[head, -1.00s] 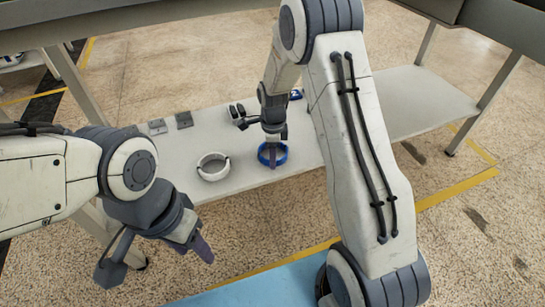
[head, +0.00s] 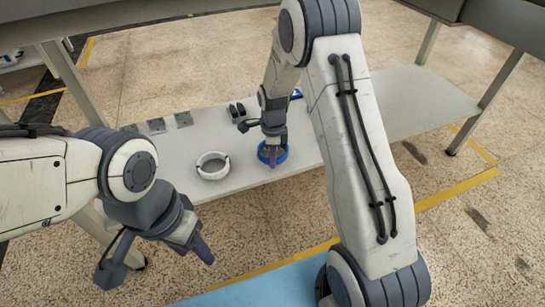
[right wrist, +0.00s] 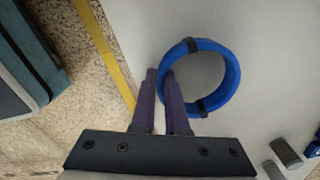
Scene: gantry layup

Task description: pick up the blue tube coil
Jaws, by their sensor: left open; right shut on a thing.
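The blue tube coil (head: 284,157) is a ring with dark bands, lying on the pale shelf beside a white ring. My right gripper (head: 272,158) points down at it in the head view and partly covers it. In the right wrist view the coil (right wrist: 232,76) has its near-left wall between the two purple fingers (right wrist: 160,76), one finger outside the ring and one inside. The right gripper is shut on that wall. My left gripper (head: 203,250) is open and empty, low in front of the shelf, well away from the coil.
A white ring (head: 212,173) lies left of the coil on the shelf (head: 235,178). Small grey blocks (head: 183,119) sit at the back left, and dark cylinders (head: 237,112) stand behind the coil. The shelf's right part is clear. A table leg (head: 483,107) stands at right.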

